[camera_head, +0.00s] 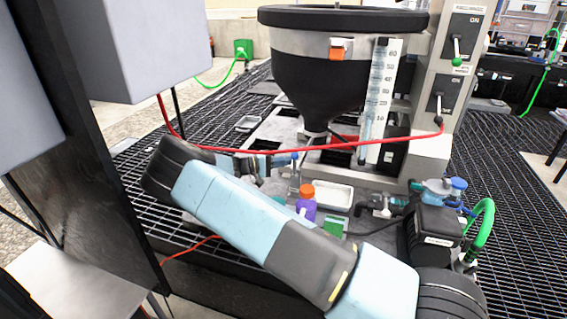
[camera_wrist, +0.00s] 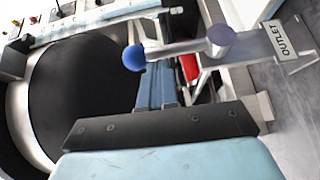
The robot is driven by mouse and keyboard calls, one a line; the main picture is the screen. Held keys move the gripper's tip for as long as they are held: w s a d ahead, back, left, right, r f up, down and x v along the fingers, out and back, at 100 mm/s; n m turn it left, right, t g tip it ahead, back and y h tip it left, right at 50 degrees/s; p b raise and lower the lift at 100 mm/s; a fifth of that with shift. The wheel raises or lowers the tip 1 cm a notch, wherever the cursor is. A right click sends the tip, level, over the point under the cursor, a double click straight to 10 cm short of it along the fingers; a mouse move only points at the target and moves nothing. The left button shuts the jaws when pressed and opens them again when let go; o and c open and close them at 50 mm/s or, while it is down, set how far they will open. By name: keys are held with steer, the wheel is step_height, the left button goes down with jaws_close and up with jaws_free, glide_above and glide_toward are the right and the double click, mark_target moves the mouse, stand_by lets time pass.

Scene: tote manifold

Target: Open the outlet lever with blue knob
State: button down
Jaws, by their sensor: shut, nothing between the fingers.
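The outlet lever (camera_wrist: 178,48) crosses the upper part of the wrist view, with its blue knob (camera_wrist: 134,57) at the left end and a round grey-blue pivot (camera_wrist: 221,36) at the right. A white OUTLET label (camera_wrist: 287,40) is on the bracket beside the pivot. My gripper (camera_wrist: 157,72) is shut and empty, with its blue fingers pointing up the picture towards the lever, just right of the knob. I cannot tell whether they touch it. In the head view, a small blue knob (camera_head: 294,156) tops an upright stalk beyond my arm, and my arm partly hides that area.
A black hopper (camera_head: 335,70) stands above the grated floor. A red cable (camera_head: 300,149) crosses in front of it. An orange-capped purple bottle (camera_head: 306,205), a white tray (camera_head: 335,196) and a black box (camera_head: 432,235) with a green hose (camera_head: 488,222) are nearby. A grey cabinet (camera_head: 160,45) is at left.

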steer(key=a, duration=1.3)
steer(key=shift+w, duration=0.1)
